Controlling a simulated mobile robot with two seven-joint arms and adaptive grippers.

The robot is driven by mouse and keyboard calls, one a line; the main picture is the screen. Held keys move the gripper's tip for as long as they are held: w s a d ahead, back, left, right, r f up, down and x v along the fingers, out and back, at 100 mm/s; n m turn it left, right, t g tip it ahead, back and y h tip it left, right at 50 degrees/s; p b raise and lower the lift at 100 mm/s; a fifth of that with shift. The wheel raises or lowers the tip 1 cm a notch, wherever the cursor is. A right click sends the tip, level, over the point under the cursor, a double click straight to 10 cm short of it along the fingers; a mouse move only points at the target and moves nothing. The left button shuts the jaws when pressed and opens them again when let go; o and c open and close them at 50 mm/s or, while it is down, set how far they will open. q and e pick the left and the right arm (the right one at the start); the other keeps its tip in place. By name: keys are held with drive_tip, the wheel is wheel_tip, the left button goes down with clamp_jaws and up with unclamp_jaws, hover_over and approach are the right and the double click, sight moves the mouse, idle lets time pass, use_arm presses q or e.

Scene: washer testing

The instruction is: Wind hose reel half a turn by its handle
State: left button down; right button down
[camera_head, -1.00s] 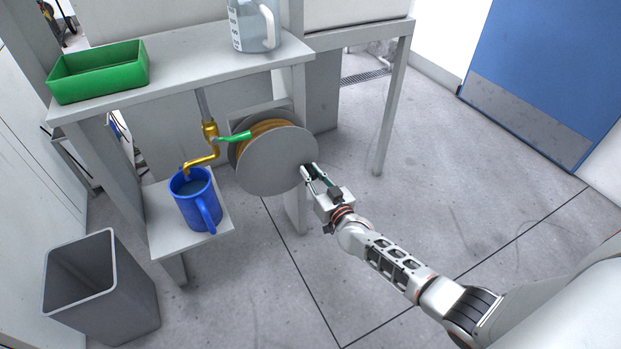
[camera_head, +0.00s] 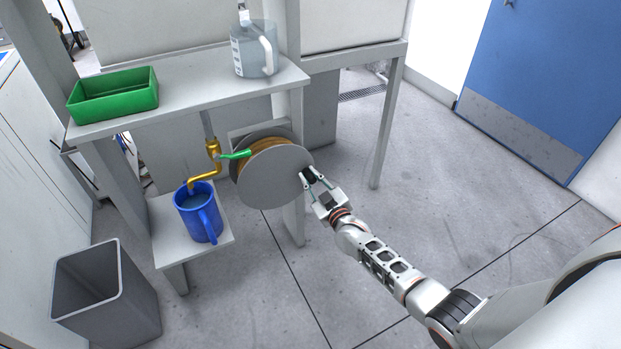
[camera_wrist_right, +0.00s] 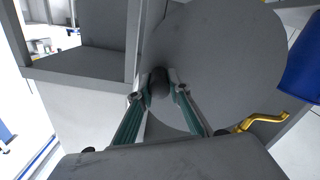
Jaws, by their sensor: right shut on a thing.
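The hose reel (camera_head: 268,182) is a grey disc with an orange-brown hose wound behind it, mounted beside the bench leg. Its grey face also fills the upper middle of the right wrist view (camera_wrist_right: 225,50). My right gripper (camera_head: 309,178) is at the right edge of the disc. In the right wrist view its fingers (camera_wrist_right: 160,85) are closed around the dark round handle (camera_wrist_right: 159,88) that stands out from the disc. Most of the handle is hidden by the fingers in the head view. My left gripper is not in view.
A blue mug (camera_head: 198,214) of water stands on the low shelf (camera_head: 185,250). Above are a green tray (camera_head: 115,100) and a jug (camera_head: 254,55). A grey bin (camera_head: 105,300) is at lower left.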

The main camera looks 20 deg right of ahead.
drive_tip(key=c, duration=1.9)
unclamp_jaws()
drive_tip(key=shift+s, duration=0.45)
drive_tip(key=s, duration=1.1)
drive_tip(key=shift+s+d, duration=0.1)
drive_tip(key=shift+d, duration=0.1)
